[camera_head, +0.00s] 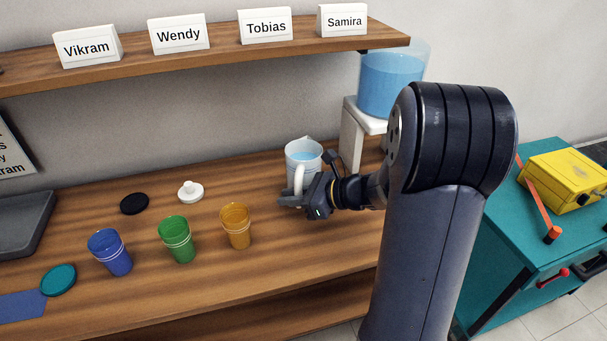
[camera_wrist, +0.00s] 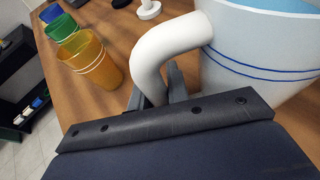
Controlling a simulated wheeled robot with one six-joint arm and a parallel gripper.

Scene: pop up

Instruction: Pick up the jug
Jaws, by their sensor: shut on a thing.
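The jug (camera_head: 304,155) is white and translucent, with a white handle and blue liquid inside. It is upright at the back right of the wooden counter, left of the dispenser stand. In the wrist view the jug's wall (camera_wrist: 255,70) with blue lines fills the upper right, and its curved handle (camera_wrist: 162,50) runs down between the fingers. My gripper (camera_head: 297,197) is shut on the handle; it also shows in the wrist view (camera_wrist: 160,92). The jug's base is partly hidden by my gripper, so I cannot tell whether it touches the counter.
A blue cup (camera_head: 110,252), a green cup (camera_head: 177,240) and an orange cup (camera_head: 236,227) stand to the left. Behind them lie a black lid (camera_head: 134,204) and a white knobbed lid (camera_head: 190,191). A water tank (camera_head: 388,85) and the name-card shelf (camera_head: 210,60) are above.

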